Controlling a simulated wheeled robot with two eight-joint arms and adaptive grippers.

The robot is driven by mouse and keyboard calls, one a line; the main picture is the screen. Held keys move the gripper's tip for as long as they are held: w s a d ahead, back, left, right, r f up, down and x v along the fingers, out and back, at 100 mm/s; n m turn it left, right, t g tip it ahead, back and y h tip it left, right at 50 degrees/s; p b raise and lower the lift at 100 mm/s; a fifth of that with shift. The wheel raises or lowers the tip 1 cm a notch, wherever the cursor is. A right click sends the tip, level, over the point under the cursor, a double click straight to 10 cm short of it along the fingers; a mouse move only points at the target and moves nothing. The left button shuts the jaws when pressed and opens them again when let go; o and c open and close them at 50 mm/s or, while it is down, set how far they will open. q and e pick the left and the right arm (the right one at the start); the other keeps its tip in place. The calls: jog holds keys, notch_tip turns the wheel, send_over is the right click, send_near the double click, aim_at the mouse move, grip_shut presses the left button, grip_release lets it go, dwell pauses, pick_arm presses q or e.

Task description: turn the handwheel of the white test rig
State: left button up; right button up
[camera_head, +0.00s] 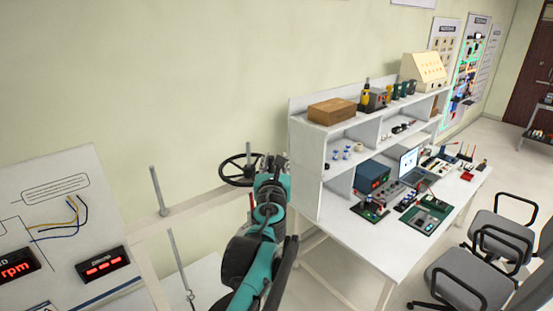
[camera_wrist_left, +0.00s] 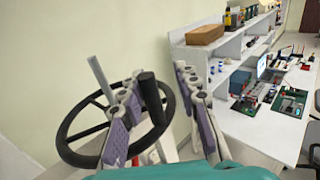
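The black handwheel (camera_head: 237,172) with thin spokes sits on the right end of the white test rig (camera_head: 60,190) in the head view. My left gripper (camera_head: 271,162) is at the wheel's right side and hides part of its rim. In the left wrist view the handwheel (camera_wrist_left: 85,160) lies left of and behind my left gripper (camera_wrist_left: 158,80). The fingers are spread apart, and the wheel's upright black handle (camera_wrist_left: 152,97) stands between them, nearer the left finger. A gap shows between the handle and the right finger. My right gripper is not in view.
A white workbench with shelves (camera_head: 305,155) stands just right of my left gripper, holding a brown box (camera_head: 332,111) and electronics. Upright metal rods (camera_head: 157,190) rise from the rig left of the wheel. Grey chairs (camera_head: 470,280) stand at right.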

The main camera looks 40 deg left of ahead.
pick_arm(q)
jog(key=shift+s+d+r+p, duration=0.1)
jog(key=shift+s+d+p, duration=0.1)
jog(key=shift+s, duration=0.35)
jog(key=shift+s+d+r+p, duration=0.1)
jog(key=shift+s+d+p, duration=0.1)
jog(key=shift+s, duration=0.35)
jog(key=shift+s+d+f+p, duration=0.1)
jog(key=shift+s+d+p, duration=0.15)
jog(key=shift+s+p, duration=0.5)
jog(key=shift+s+d+p, duration=0.25)
jog(key=shift+s, duration=0.85)
jog(key=shift+s+d+f+p, duration=0.1)
jog(key=shift+s+d+p, duration=0.15)
jog(key=shift+s+p, duration=0.5)
jog(key=shift+s, duration=0.15)
jog(key=v, duration=0.7)
jog(key=shift+s, duration=0.15)
jog(key=shift+d, duration=0.15)
